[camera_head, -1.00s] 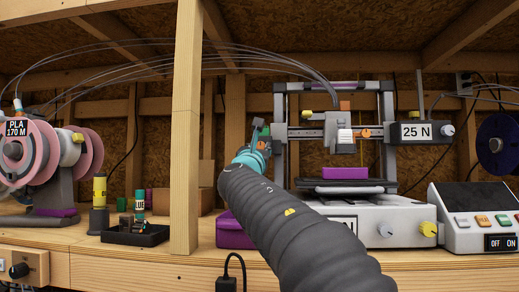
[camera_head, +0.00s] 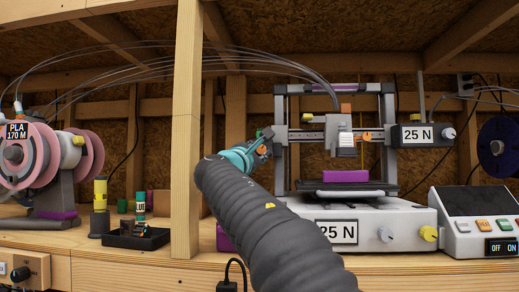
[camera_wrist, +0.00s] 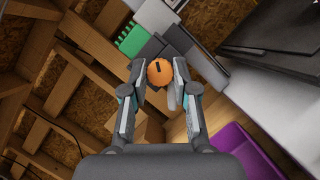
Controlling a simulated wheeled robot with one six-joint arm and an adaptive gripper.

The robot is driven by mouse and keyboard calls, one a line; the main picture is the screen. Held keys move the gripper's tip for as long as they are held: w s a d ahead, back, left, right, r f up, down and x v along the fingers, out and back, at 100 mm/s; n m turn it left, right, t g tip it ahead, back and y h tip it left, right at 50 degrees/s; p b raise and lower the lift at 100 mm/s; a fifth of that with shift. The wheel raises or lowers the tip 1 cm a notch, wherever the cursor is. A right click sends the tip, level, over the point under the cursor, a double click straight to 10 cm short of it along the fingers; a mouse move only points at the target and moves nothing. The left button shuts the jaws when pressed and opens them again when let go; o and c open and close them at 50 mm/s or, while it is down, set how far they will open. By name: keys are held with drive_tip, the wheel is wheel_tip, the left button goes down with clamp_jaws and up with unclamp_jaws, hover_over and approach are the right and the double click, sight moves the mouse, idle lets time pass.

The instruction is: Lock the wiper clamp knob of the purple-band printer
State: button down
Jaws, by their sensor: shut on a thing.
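The purple-band printer stands right of centre in the head view, with a purple band (camera_head: 325,88) on its top bar. In the wrist view, an orange round knob (camera_wrist: 160,72) with a short black mark sits between the fingertips of my gripper (camera_wrist: 158,88). The fingers are closed on its sides. A green comb-like piece (camera_wrist: 131,39), likely the wiper, lies just beyond it, beside grey blocks. In the head view my gripper (camera_head: 264,143) is at the left side of the printer frame (camera_head: 280,140). The knob is mostly hidden there by the fingers.
A purple bin (camera_wrist: 232,150) lies close at lower right in the wrist view. A wooden post (camera_head: 186,130) stands left of my arm. The print bed (camera_head: 345,187) carries a purple block (camera_head: 345,176). A switch panel (camera_head: 480,220) stands at right, a pink spool (camera_head: 20,153) at left.

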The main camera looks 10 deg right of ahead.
drive_tip(key=m+p, duration=0.1)
drive_tip(key=m, duration=0.1)
drive_tip(key=m+g+p, duration=0.1)
drive_tip(key=m, duration=0.1)
drive_tip(key=m+g+p, duration=0.1)
drive_tip(key=m, duration=0.1)
drive_tip(key=shift+a+r, duration=0.1)
drive_tip(key=shift+r, duration=0.2)
drive_tip(key=m+g+p, duration=0.1)
drive_tip(key=m, duration=0.1)
drive_tip(key=m+g+y+p, duration=0.1)
drive_tip(key=m, duration=0.2)
drive_tip(key=shift+p, duration=0.4)
drive_tip(key=shift+f+m, duration=0.1)
drive_tip(key=shift+m, duration=0.2)
drive_tip(key=c, duration=0.9)
unclamp_jaws()
drive_tip(key=v, duration=1.2)
